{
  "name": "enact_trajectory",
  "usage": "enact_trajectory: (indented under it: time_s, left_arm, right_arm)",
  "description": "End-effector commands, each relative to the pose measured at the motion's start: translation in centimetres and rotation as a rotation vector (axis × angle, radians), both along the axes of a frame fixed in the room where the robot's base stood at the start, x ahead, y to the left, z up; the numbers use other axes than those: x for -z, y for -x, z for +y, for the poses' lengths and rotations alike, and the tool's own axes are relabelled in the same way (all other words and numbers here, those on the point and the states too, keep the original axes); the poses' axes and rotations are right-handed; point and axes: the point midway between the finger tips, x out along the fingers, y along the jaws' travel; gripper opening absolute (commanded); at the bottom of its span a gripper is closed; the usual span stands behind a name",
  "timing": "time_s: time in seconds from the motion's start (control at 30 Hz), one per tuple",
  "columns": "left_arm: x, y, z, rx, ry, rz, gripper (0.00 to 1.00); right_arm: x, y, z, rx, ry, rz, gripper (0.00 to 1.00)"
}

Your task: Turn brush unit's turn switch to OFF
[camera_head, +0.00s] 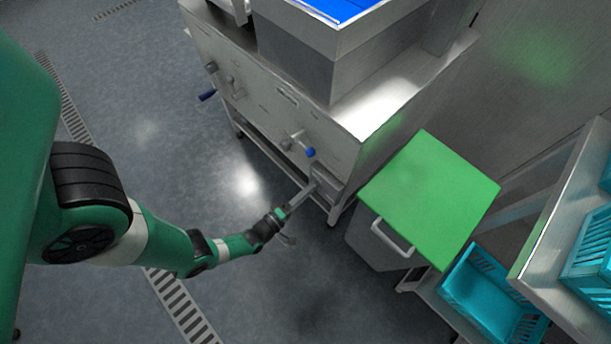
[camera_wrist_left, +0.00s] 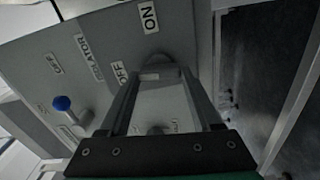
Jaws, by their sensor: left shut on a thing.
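The brush unit (camera_head: 250,95) is a grey steel machine at the top middle of the head view. Its turn switch sits on a grey box (camera_head: 328,184) at the panel's lower right corner. My left gripper (camera_head: 313,187) reaches this box, shut on the switch. In the left wrist view the fingers (camera_wrist_left: 160,75) close around the switch (camera_wrist_left: 155,60), which they mostly hide. An ON label (camera_wrist_left: 149,17) and an OFF label (camera_wrist_left: 120,72) lie beside the fingertips. I cannot tell which label the switch points to. My right gripper is out of view.
A blue-knobbed lever (camera_head: 310,152) stands out from the panel just above the switch box; a dark blue handle (camera_head: 207,95) is farther left. A green-lidded bin (camera_head: 430,195) stands close on the right, beside teal crates (camera_head: 495,290). The floor left of the machine is clear.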

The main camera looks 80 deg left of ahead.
Motion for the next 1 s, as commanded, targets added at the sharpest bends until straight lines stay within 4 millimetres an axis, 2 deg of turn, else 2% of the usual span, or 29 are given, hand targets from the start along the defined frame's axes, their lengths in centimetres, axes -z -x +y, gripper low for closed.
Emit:
enact_trajectory:
  time_s: [0.3, 0.8, 0.83, 0.97, 1.0]
  left_arm:
    - [0.07, 0.0, 0.04, -0.001, 0.102, -0.055, 0.09]
    - [0.11, 0.02, 0.03, -0.001, 0.12, -0.063, 0.09]
    - [0.11, 0.02, 0.03, -0.001, 0.12, -0.063, 0.69]
    - [0.1, 0.02, 0.03, -0.001, 0.12, -0.063, 0.92]
    - [0.1, 0.01, 0.02, -0.001, 0.119, -0.064, 0.95]
  right_arm:
    - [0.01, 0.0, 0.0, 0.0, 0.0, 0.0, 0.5]
    - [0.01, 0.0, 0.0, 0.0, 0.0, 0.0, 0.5]
    - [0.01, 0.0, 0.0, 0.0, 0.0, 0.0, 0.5]
    - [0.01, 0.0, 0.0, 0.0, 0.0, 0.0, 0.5]
    - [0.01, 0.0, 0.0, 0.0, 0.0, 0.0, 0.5]
